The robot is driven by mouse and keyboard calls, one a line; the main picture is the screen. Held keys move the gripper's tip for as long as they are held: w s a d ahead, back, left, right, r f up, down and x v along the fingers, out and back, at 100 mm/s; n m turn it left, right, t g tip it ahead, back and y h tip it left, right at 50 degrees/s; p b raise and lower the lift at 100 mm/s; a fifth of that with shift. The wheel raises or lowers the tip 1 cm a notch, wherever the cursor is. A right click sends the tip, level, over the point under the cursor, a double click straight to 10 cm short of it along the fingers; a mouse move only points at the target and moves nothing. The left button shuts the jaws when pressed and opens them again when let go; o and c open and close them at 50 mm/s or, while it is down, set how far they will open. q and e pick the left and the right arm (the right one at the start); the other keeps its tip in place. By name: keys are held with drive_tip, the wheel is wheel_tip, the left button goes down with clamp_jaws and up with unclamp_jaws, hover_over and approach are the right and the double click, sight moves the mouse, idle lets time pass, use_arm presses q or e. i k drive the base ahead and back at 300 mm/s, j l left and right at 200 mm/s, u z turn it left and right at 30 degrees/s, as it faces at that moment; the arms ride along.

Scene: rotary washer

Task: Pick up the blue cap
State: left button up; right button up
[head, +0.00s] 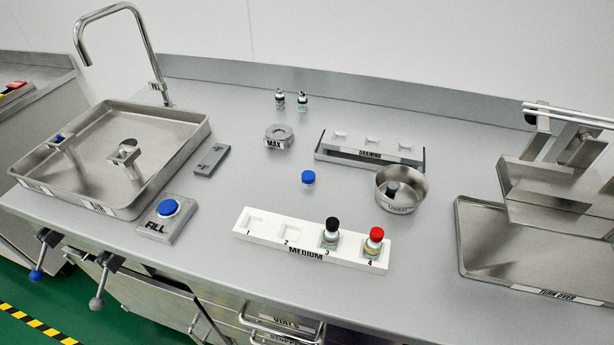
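A small blue cap (308,177) lies on the bare grey worktop near the middle of the head view. It is behind the white numbered rack and left of the round metal bowl, touching neither. Nothing covers it. Neither of my grippers is in the head view.
The white rack (262,238) holds a black-capped vial (331,231) and a red-capped vial (374,241). A bowl (416,193), a draining rack (413,156), a blue FILL button (168,208) and a sink tray (190,150) stand around. Worktop around the cap is clear.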

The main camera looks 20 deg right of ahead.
sight(308, 177)
drive_tip(key=z, duration=1.05)
drive_tip(key=k+j+z, duration=0.1)
drive_tip(key=j+z, duration=0.2)
drive_tip(key=k+j+z, duration=0.25)
drive_tip(key=j, duration=0.2)
drive_tip(key=j+z, duration=0.3)
drive_tip(key=k+j, duration=0.05)
